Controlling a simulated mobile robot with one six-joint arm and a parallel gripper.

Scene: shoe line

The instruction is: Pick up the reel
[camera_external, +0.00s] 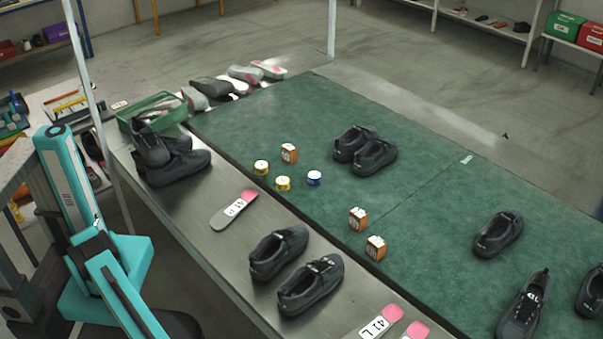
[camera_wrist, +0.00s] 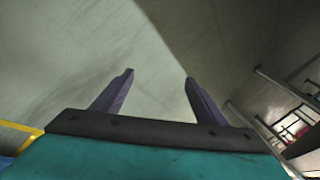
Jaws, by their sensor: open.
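Three small round pieces stand close together on the green mat (camera_external: 410,210). Two have yellow sides and pale tops, the left one (camera_external: 261,167) and the middle one (camera_external: 283,183); the third is dark blue (camera_external: 314,178) with a pale top. They look like small reels or tins; I cannot tell which is the reel. My gripper (camera_wrist: 158,78) is open and empty in the wrist view, with grey floor beyond its fingers. No round piece shows there. In the external view my turquoise arm stands at the left, well apart from them, and its fingertips cannot be made out.
An orange-brown block (camera_external: 289,153) stands behind the round pieces; two more (camera_external: 357,219) stand to the right. Dark shoes (camera_external: 365,150) sit on the mat, others (camera_external: 296,268) on the metal bench edge. A green basket (camera_external: 152,108) is at the back left. Mat between them is clear.

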